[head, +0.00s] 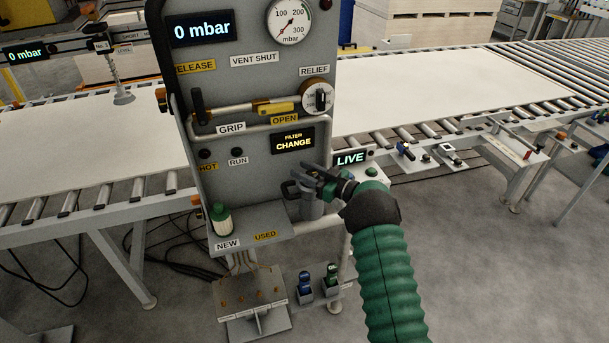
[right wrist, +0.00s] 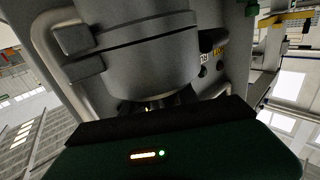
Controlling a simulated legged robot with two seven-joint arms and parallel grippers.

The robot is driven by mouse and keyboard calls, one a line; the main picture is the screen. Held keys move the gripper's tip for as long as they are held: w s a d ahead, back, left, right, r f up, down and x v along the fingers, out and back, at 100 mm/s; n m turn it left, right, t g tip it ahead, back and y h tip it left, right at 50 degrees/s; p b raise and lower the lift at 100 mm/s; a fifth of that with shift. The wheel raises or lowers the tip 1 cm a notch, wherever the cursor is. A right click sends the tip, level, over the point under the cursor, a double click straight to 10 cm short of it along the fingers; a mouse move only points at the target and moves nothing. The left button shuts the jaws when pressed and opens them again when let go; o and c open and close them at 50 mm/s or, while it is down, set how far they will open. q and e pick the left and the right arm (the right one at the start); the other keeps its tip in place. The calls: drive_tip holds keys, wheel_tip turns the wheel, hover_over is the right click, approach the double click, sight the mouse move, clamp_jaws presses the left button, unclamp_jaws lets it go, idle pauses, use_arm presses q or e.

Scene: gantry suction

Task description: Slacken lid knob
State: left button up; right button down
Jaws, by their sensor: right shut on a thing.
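The grey filter housing (head: 311,208) is mounted on the front of the grey panel, under the display reading FILTER CHANGE. My right gripper (head: 312,174) is at the top of this housing, with its arm coming from the lower right. It is shut on the lid knob, which its dark fingers mostly hide. The right wrist view shows the grey round housing (right wrist: 150,60) close up, with the fingertips (right wrist: 158,103) at its end face. A dark bracket or handle (head: 290,190) sits at the housing's left side. My left gripper is not in view.
A green-capped white filter cartridge (head: 221,220) stands on the shelf by the NEW label; the USED spot (head: 265,237) is empty. A yellow-marked lever (head: 270,107) lies across the panel above. White boards (head: 440,85) rest on roller conveyors. The pressure gauge (head: 294,22) is above.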

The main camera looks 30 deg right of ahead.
drive_tip(key=shift+s+n+g+y+b, duration=0.1)
drive_tip(key=shift+n+g+y+b, duration=0.65)
drive_tip(key=shift+y, duration=0.35)
drive_tip(key=shift+a+n+y, duration=0.1)
drive_tip(key=shift+n+y, duration=0.25)
drive_tip(key=shift+y, duration=0.05)
drive_tip(key=shift+r, duration=0.15)
drive_tip(key=c, duration=0.9)
unclamp_jaws()
drive_tip(key=shift+c, duration=0.2)
drive_tip(key=shift+s, duration=0.1)
drive_tip(key=b+v, duration=0.3)
drive_tip(key=v, duration=1.3)
drive_tip(key=shift+d, duration=0.45)
